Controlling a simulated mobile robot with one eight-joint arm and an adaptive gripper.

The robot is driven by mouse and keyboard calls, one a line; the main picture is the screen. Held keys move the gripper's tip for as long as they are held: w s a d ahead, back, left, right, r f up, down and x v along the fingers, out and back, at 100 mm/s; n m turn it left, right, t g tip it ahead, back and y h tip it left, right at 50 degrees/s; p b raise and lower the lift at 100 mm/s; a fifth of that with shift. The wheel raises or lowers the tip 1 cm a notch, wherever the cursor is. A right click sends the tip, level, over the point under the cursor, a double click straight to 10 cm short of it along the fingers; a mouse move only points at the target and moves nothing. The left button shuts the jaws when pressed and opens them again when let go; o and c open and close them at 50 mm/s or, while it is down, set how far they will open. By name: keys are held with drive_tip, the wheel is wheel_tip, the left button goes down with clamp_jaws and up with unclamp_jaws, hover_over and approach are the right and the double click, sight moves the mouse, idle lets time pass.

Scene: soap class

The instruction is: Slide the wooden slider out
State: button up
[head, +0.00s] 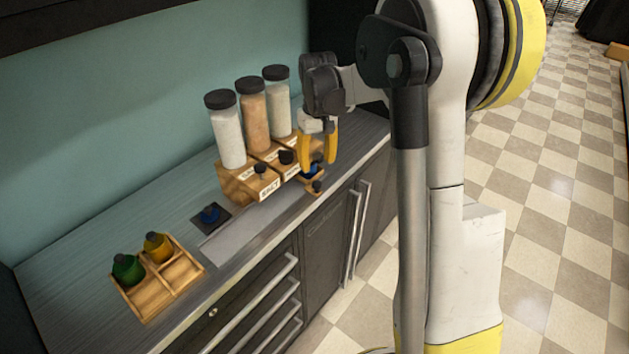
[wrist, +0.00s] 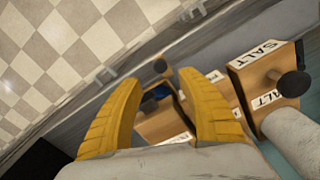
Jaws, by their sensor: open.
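A wooden dispenser block (head: 240,183) with labelled sections stands on the counter under three jars. Wooden sliders with dark knobs show on its front. At the right-hand section a small wooden slider (head: 314,180) sticks out past the front, with a dark knob and something blue on it. Contact with the knob cannot be told.
Filled jars (head: 226,130) rise behind the sliders. A wooden tray (head: 150,295) with green and yellow bottles sits at the near left of the counter. The counter's front edge and cabinet handles (head: 355,235) lie close by.

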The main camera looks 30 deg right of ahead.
sight(316, 183)
wheel_tip(316, 183, down, 8)
drive_tip(key=shift+f+b, duration=0.25)
drive_tip(key=shift+b, duration=0.8)
drive_tip(key=shift+c, duration=0.4)
clamp_jaws()
